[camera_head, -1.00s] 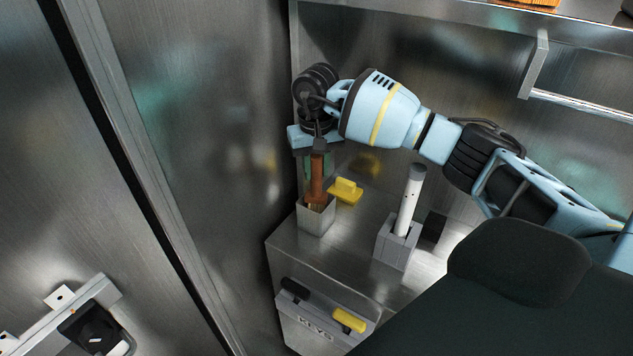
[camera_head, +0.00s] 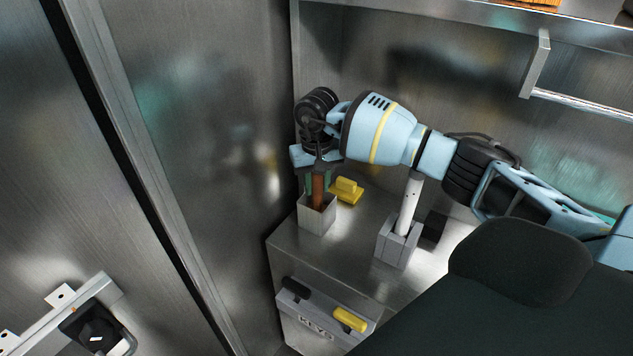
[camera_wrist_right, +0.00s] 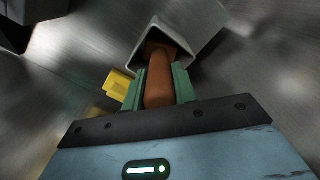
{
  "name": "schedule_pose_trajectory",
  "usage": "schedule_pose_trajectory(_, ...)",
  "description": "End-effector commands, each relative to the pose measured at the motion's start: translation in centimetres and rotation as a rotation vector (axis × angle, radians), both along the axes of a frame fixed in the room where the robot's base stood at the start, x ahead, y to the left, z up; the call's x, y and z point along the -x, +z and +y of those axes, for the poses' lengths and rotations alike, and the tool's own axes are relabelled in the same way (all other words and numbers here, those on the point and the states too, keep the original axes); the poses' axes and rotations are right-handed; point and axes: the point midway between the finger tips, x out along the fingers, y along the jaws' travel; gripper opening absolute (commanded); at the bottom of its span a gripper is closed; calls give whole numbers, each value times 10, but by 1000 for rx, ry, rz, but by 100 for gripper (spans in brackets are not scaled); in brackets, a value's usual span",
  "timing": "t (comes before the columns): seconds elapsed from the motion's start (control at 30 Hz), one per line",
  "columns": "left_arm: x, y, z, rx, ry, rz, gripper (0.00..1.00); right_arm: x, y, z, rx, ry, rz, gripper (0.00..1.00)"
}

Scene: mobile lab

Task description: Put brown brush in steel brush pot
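The brown brush (camera_head: 318,189) stands upright with its lower end inside the square steel brush pot (camera_head: 317,220). The pot is on the steel counter near the back corner. My right gripper (camera_head: 318,185) is above the pot, its green fingers on both sides of the brush handle. In the right wrist view the brown handle (camera_wrist_right: 158,88) lies between the green fingers (camera_wrist_right: 160,85) and runs into the pot's mouth (camera_wrist_right: 172,38). The fingers look closed against the handle. The bristles are hidden inside the pot. My left gripper is not in view.
A yellow object (camera_head: 346,190) sits just right of the pot. A grey holder (camera_head: 397,244) with a white cylindrical tool (camera_head: 410,203) stands further right. A KEYS box (camera_head: 322,317) is on the counter's front. Steel walls close off the left and back.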

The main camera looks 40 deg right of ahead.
Motion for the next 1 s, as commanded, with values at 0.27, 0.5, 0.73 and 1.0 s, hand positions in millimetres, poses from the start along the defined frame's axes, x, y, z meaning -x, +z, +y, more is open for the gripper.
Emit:
schedule_pose_trajectory(0.27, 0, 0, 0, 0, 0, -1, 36, 0, 0, 0, 0, 0, 1, 48)
schedule_pose_trajectory(0.5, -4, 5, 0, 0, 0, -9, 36, 0, 6, 0, 0, 0, -1, 48)
schedule_pose_trajectory(0.73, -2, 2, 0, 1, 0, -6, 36, -1, 38, -1, 0, 0, -3, 48)
schedule_pose_trajectory(1.0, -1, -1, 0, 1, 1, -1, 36, -1, 91, 0, 0, 0, -2, 48)
